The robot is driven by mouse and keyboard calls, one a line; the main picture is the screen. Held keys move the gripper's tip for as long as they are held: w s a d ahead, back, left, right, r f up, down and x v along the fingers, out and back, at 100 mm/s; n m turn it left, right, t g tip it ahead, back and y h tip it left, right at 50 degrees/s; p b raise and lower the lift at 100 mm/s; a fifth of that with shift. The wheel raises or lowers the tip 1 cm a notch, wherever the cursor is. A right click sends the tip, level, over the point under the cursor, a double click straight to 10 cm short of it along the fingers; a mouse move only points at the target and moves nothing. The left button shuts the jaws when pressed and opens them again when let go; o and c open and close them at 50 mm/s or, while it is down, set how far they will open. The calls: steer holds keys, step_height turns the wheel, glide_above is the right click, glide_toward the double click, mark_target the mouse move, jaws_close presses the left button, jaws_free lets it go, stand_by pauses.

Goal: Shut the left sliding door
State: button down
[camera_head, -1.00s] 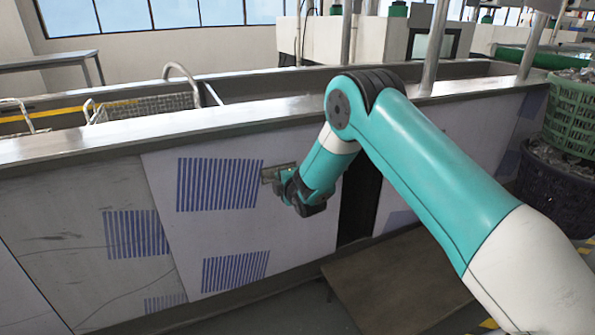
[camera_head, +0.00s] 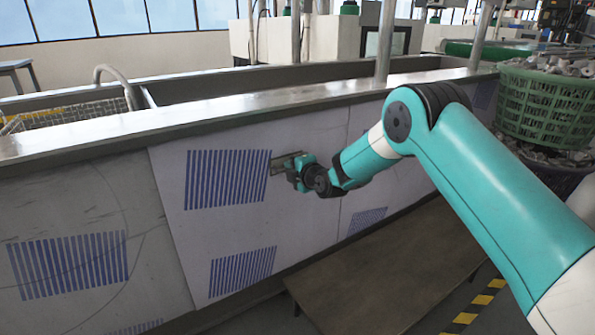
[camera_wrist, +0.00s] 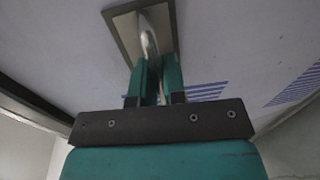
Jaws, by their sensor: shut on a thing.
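The left sliding door (camera_head: 225,228) is a pale panel with blue striped patches on the front of the long tank. Its right edge meets the neighbouring panel (camera_head: 385,195) at a thin line, with no dark gap showing there; my arm covers part of the upper seam. The door's handle (camera_wrist: 148,38) is a curved metal bar in a rectangular recessed plate. My gripper (camera_head: 290,165) is at the handle near the door's upper right. In the wrist view my gripper's fingers (camera_wrist: 154,78) are closed around the handle's near end.
A metal rim (camera_head: 200,118) runs along the tank's top above the door. A low brown platform (camera_head: 385,275) lies on the floor in front. A green basket (camera_head: 548,105) of parts stands at the right. A wire basket (camera_head: 70,115) sits in the tank.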

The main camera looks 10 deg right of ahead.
steer(key=shift+w+d, duration=0.1)
steer(key=shift+d, duration=0.05)
steer(key=c, duration=1.2)
jaws_free()
steer(key=v, duration=1.7)
steer(key=shift+s+b, duration=0.25)
steer(key=shift+b, duration=0.1)
steer(key=shift+r, duration=0.1)
